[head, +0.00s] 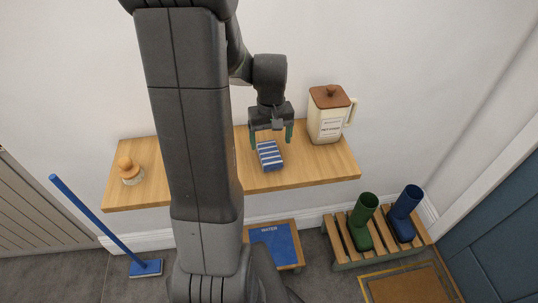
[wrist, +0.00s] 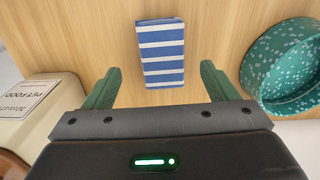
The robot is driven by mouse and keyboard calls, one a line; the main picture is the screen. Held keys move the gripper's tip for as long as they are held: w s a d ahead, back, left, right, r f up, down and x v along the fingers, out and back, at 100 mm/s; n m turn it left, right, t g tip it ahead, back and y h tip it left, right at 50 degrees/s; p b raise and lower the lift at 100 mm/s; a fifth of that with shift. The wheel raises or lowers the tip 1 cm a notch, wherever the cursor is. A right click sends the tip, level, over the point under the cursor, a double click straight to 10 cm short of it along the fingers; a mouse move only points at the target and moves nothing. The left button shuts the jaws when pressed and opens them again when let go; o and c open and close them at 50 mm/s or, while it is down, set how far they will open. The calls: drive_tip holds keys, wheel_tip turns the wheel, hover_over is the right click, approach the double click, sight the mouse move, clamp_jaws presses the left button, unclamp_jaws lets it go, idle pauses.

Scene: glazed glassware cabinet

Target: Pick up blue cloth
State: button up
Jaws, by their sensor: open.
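The blue cloth (head: 270,156) is a folded, blue-and-white striped rectangle lying flat on the wooden shelf (head: 315,167). In the wrist view the cloth (wrist: 162,52) lies at top centre, ahead of the fingertips and between their lines. My gripper (head: 271,144) is open, with green fingers, and sits over the shelf at the cloth's back end. In the wrist view my gripper (wrist: 155,85) shows its two fingers spread wider than the cloth, with nothing between them. I cannot tell the exact height of the fingertips above the shelf.
A cream pet food canister (head: 328,115) with a brown lid stands right of the cloth. A green speckled bowl (wrist: 285,70) is on the other side in the wrist view. A wooden-handled brush (head: 130,172) sits at the shelf's left. Boots (head: 362,222) stand on a rack below.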

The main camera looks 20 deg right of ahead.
sight(269, 151)
drive_tip(key=shift+w+a+f+p, duration=0.1)
drive_tip(key=shift+w+f+p, duration=0.1)
drive_tip(key=shift+f, duration=1.4)
drive_tip(key=shift+w+f+p, duration=0.1)
drive_tip(key=shift+f+p, duration=0.1)
drive_tip(key=shift+f, duration=1.4)
drive_tip(key=c, duration=1.1)
drive_tip(key=shift+o, duration=0.2)
